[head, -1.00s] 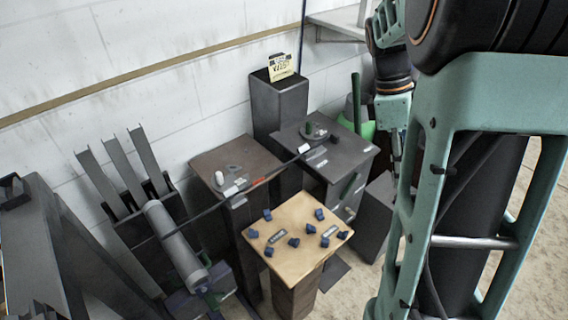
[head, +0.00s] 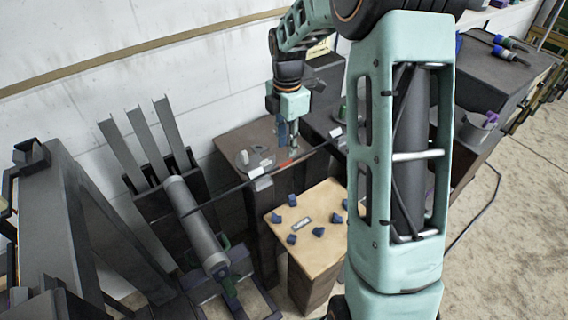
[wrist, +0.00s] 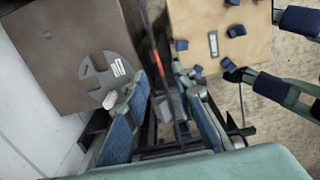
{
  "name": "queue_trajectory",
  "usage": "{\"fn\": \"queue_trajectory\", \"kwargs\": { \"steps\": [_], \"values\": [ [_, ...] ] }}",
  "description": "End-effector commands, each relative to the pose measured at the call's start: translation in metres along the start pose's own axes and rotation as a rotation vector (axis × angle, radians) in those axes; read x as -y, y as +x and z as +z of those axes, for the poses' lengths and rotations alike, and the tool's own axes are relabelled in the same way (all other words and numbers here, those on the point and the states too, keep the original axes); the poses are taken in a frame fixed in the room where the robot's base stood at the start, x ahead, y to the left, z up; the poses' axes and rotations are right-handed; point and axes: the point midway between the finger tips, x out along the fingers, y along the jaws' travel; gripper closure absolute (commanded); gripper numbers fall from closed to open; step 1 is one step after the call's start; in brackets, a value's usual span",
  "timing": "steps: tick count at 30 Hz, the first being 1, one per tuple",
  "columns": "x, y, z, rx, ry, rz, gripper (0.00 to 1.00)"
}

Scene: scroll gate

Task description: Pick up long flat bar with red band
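The long flat bar (head: 240,186) is thin and dark, with a red band (head: 286,163) and pale pieces beside it. It runs slantwise from the grey cylinder to the dark pedestals in the head view. My gripper (head: 294,150) points down just above the bar, close to the red band. In the wrist view the two blue-padded fingers of my gripper (wrist: 160,78) are apart, and the dark bar (wrist: 149,32) with orange-red colour runs between them. I cannot tell whether the fingers touch it. My arm hides part of the bar's right end.
A wooden-topped pedestal (head: 322,248) with several blue blocks stands below the bar. A brown-topped pedestal (head: 235,137) lies behind it. A dark bench (head: 490,82) stands at right.

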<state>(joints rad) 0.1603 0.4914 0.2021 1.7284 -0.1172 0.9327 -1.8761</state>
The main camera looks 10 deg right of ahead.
Motion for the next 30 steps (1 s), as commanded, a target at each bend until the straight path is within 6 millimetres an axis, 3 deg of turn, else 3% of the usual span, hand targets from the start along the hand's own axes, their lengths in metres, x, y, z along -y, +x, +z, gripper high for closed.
{"fn": "queue_trajectory", "kwargs": {
  "steps": [5,13,22,30],
  "values": [
    [0.0,0.014,-0.001,0.0,-0.001,-0.002,0.76],
    [-0.002,0.052,-0.001,-0.001,0.0,-0.003,0.76],
    [-0.002,0.059,-0.001,0.0,0.001,-0.001,0.76],
    [-0.002,0.059,-0.001,0.0,0.001,-0.001,1.0]
  ]
}}
